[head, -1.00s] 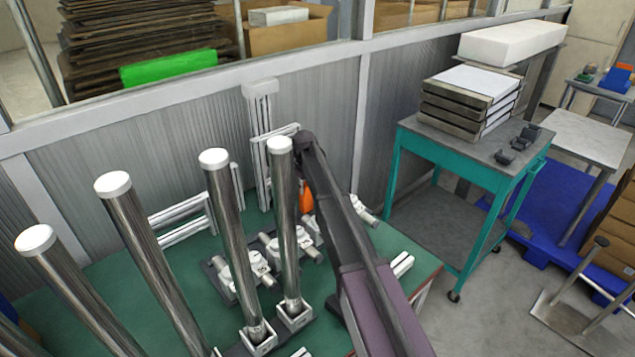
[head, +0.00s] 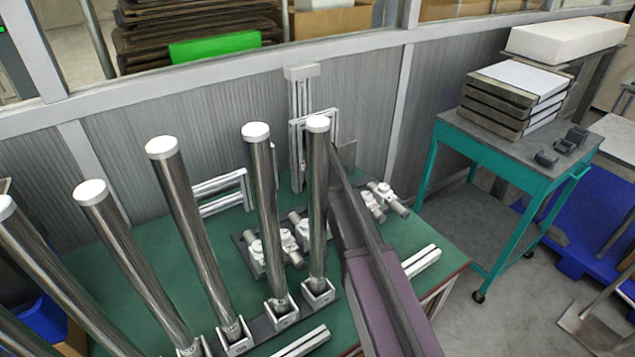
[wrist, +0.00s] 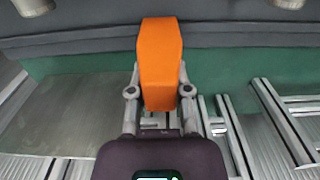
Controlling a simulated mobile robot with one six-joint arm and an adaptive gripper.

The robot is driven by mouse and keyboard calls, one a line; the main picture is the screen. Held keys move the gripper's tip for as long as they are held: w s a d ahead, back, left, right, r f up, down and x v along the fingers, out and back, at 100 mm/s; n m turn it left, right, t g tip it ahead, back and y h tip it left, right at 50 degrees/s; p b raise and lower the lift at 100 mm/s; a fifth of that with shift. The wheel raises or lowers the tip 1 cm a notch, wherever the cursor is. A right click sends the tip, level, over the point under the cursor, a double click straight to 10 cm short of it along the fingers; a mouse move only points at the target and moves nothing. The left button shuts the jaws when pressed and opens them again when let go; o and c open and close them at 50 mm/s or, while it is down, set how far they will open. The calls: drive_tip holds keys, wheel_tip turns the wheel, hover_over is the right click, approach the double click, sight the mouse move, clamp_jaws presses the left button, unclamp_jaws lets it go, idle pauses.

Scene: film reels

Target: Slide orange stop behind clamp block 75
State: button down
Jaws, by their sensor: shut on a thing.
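An orange stop (wrist: 160,60), a long block with bevelled edges, is between the two fingers of my gripper (wrist: 160,91) in the wrist view. My gripper is shut on it, and its far end reaches over a dark rail (wrist: 100,40). In the head view my gripper and the stop are hidden behind my arm and a steel post. Several silver-white clamp-like blocks (head: 270,246) (head: 380,200) sit on the green bench (head: 180,265) behind the posts. I cannot read any number, so I cannot tell which is clamp block 75.
Several tall steel posts (head: 262,200) with white caps stand in a row, the rightmost (head: 318,200) close beside my arm. White frames (head: 222,190) stand at the back by the grey wall. A teal cart (head: 490,155) with stacked trays stands to the right.

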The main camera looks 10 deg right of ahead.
drive_tip(key=shift+w, duration=0.1)
drive_tip(key=c, duration=0.6)
unclamp_jaws()
drive_tip(key=shift+d, duration=0.1)
drive_tip(key=shift+o, duration=0.2)
